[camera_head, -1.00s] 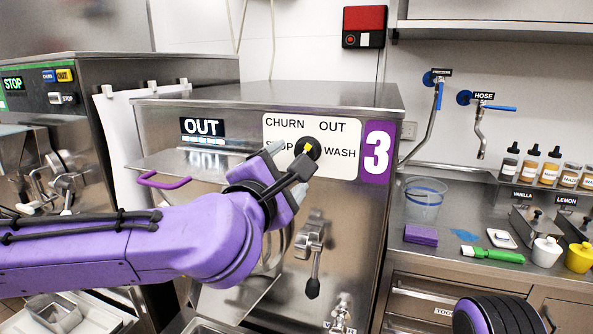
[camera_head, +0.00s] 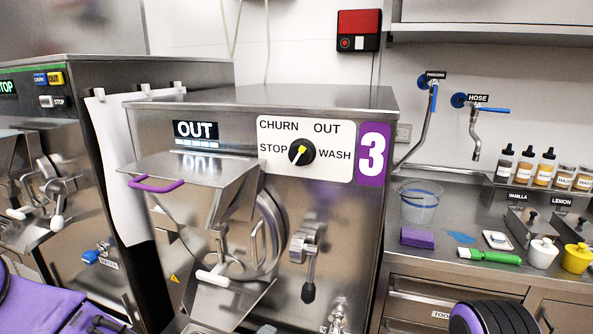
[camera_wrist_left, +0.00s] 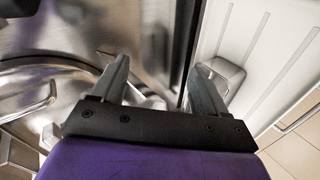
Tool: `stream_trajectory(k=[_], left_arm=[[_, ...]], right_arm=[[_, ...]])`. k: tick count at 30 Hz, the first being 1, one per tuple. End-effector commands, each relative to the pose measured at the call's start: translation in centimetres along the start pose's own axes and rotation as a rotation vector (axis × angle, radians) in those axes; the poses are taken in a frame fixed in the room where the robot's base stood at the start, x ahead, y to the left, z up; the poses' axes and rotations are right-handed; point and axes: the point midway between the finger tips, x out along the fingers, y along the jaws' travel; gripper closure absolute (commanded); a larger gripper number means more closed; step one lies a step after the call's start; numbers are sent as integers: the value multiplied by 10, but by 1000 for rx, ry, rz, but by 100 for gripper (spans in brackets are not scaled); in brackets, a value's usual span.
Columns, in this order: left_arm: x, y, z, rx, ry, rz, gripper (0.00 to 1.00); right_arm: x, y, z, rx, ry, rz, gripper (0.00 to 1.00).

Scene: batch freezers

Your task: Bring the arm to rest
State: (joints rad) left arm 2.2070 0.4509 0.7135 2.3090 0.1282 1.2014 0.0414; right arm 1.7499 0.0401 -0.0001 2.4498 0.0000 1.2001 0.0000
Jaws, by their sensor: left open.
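My left gripper (camera_wrist_left: 160,88) shows in the left wrist view with its two grey fingers apart and nothing between them. My purple left arm (camera_head: 45,300) is low at the bottom left of the head view, and its gripper is out of that view. Freezer number 3 (camera_head: 260,105) stands in the middle. Its selector knob (camera_head: 301,152) is uncovered, with the yellow mark pointing up and right, toward OUT. The display (camera_head: 196,130) reads OUT. Part of my right arm (camera_head: 492,317) shows at the bottom right; its gripper is not visible.
Freezer 3 has a hopper with a purple handle (camera_head: 156,185) and a black-knobbed lever (camera_head: 308,270). Another freezer (camera_head: 100,75) stands at left.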

Motion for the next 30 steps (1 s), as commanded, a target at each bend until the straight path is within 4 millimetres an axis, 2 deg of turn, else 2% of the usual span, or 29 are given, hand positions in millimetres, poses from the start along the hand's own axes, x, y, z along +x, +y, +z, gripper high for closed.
stream_trajectory(k=[1, 4, 5, 6, 9, 12, 13, 16, 18, 30], left_arm=[[3, -49, 0, 71, -1, -87, 26], [-2, -140, -9, 210, -5, -252, 26], [-7, -167, -12, 253, -8, -302, 26], [-16, -202, -19, 309, -13, -371, 26], [-48, -282, -40, 449, -30, -540, 26], [-84, -341, -64, 567, -48, -685, 26], [-95, -355, -70, 595, -52, -721, 26], [-119, -385, -84, 665, -66, -808, 26], [-128, -396, -81, 686, -88, -833, 26], [-129, -398, -78, 679, -94, -838, 26]], right_arm=[[0, 0, 0, 0, 0, 0, 66], [0, 0, 0, 0, 0, 0, 66], [0, 0, 0, 0, 0, 0, 66], [0, 0, 0, 0, 0, 0, 66], [0, 0, 0, 0, 0, 0, 66], [0, 0, 0, 0, 0, 0, 66], [0, 0, 0, 0, 0, 0, 66], [0, 0, 0, 0, 0, 0, 66], [0, 0, 0, 0, 0, 0, 66], [0, 0, 0, 0, 0, 0, 66]])
